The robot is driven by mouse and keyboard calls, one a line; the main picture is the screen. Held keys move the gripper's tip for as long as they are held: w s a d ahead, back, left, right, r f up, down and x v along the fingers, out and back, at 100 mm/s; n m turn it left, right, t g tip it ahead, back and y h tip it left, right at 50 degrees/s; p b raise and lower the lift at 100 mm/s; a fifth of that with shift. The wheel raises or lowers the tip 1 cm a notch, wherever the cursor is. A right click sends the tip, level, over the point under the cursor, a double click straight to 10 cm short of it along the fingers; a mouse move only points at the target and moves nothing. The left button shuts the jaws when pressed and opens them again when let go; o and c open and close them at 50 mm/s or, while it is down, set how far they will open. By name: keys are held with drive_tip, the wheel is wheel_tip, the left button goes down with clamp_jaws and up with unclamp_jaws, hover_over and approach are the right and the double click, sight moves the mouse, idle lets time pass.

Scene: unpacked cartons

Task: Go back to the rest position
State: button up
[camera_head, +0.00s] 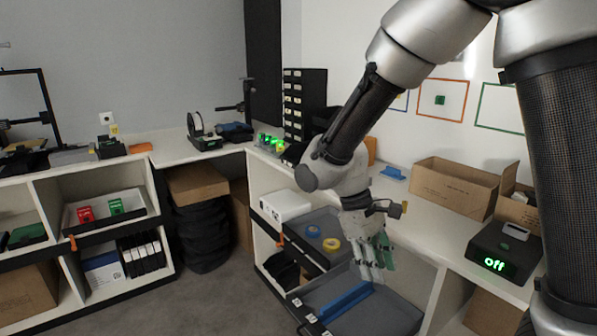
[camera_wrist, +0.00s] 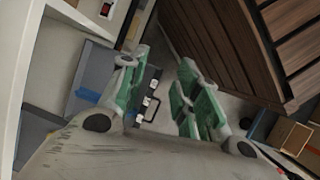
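My gripper (camera_head: 374,256) hangs from my arm in the middle right of the head view, in front of the shelf unit and above the open drawers. Its green-padded fingers also show in the wrist view (camera_wrist: 160,90), spread apart with a clear gap and nothing between them. A grey drawer (camera_head: 385,318) with a blue strip (camera_head: 345,300) is below the fingers. The fingers look apart from the drawer, though the exact height is hard to tell.
A grey tray (camera_head: 305,222) with blue and yellow tape rolls is left of my gripper. A cardboard box (camera_head: 455,185) and a black device reading "off" (camera_head: 503,250) stand on the right counter. The floor (camera_head: 215,300) at lower left is clear.

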drive_tip(key=s+d+r+m+t+y, duration=0.2)
drive_tip(key=s+d+r+m+t, duration=0.1)
drive_tip(key=d+r, duration=0.5)
drive_tip(key=s+d+r+m+t+y, duration=0.2)
drive_tip(key=s+d+r+m+t, duration=0.2)
drive_tip(key=s+d+r, duration=0.3)
drive_tip(key=d+r+m, duration=0.1)
drive_tip(key=d+r, duration=0.1)
drive_tip(key=d, duration=0.2)
drive_tip(key=shift+d, duration=0.4)
